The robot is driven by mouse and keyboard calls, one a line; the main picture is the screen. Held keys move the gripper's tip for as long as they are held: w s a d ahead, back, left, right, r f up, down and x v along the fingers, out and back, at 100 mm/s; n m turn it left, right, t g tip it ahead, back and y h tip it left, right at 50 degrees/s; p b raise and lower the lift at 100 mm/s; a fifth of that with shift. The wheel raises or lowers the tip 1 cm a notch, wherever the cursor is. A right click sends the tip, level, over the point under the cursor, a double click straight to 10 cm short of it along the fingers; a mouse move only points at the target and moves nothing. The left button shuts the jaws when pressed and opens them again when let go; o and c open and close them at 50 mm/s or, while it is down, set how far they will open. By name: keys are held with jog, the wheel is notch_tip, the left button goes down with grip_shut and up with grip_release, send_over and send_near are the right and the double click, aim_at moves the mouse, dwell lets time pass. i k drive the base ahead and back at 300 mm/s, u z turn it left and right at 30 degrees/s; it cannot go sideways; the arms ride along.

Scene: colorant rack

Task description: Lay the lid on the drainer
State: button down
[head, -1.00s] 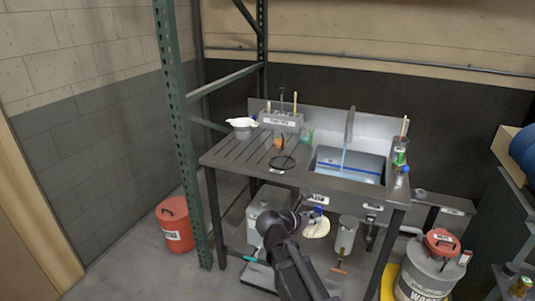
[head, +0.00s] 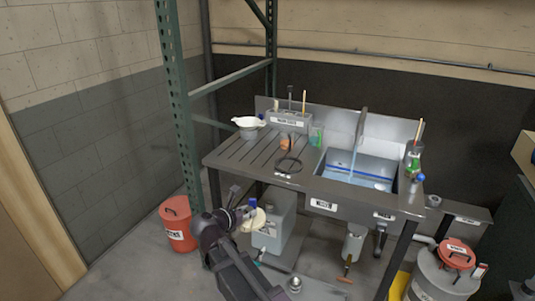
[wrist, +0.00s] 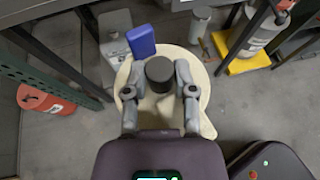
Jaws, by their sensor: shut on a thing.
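The lid is a cream round disc with a dark round knob, seen in the wrist view (wrist: 195,62) and in the head view (head: 255,222). My gripper (wrist: 160,75) is shut on the knob, one finger on each side. In the head view my gripper (head: 238,211) holds the lid in the air in front of the sink bench, below its top. A blue block (wrist: 141,40) shows at the lid's far edge. The drainer is the grooved dark board (head: 232,156) left of the sink basin.
A grey caddy (head: 288,121) stands behind. A green rack post (head: 183,120) rises left of the bench. A red bin (head: 177,225) stands beside it.

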aim_at(260, 152)
jog(key=u, duration=0.4)
jog(key=i, duration=1.35)
jog(key=z, duration=0.35)
